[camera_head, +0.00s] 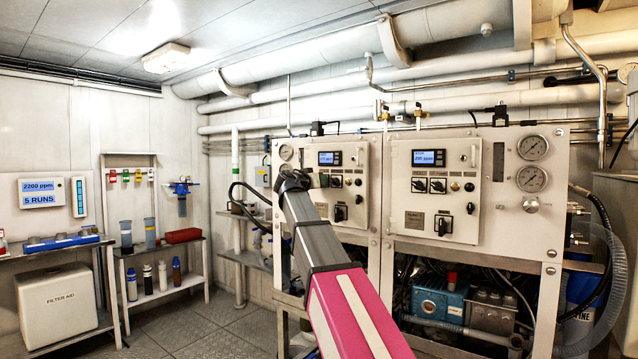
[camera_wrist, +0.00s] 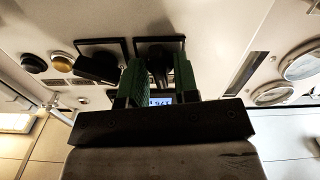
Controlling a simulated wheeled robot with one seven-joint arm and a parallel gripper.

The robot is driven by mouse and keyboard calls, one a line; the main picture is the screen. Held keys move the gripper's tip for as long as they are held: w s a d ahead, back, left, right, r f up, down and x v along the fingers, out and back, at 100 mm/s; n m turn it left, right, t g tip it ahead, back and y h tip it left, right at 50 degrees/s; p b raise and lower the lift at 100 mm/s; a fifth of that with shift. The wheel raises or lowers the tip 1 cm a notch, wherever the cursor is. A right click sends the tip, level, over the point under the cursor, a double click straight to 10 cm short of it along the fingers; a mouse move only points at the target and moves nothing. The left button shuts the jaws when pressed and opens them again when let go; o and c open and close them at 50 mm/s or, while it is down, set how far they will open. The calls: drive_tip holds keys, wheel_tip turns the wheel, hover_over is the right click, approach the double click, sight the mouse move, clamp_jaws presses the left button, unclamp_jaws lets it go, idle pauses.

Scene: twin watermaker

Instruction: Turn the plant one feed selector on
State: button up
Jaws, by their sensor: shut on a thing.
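The left control panel (camera_head: 352,155) has a lit display (camera_head: 329,158) and two black selectors on square plates. In the wrist view, which looks upside down, my gripper (camera_wrist: 158,75) has its two green fingers on either side of a black selector knob (camera_wrist: 157,65) and is shut on it. This is the plate on the right in that view. The other selector (camera_wrist: 95,65) is beside it, outside the fingers. In the head view my gripper (camera_head: 316,181) is against the left panel and hides its left selector. Labels are not readable.
Round yellow and black buttons (camera_wrist: 62,62) lie left of the selectors in the wrist view; gauges (camera_wrist: 300,62) lie to the right. A similar right panel (camera_head: 430,190) has its own selectors. A rotary switch (camera_head: 340,213) is below my gripper. Pipes run above.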

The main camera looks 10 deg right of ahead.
drive_tip(key=shift+m, duration=0.8)
drive_tip(key=o, duration=0.6)
drive_tip(key=v, duration=1)
drive_tip(key=shift+s+a, duration=0.25)
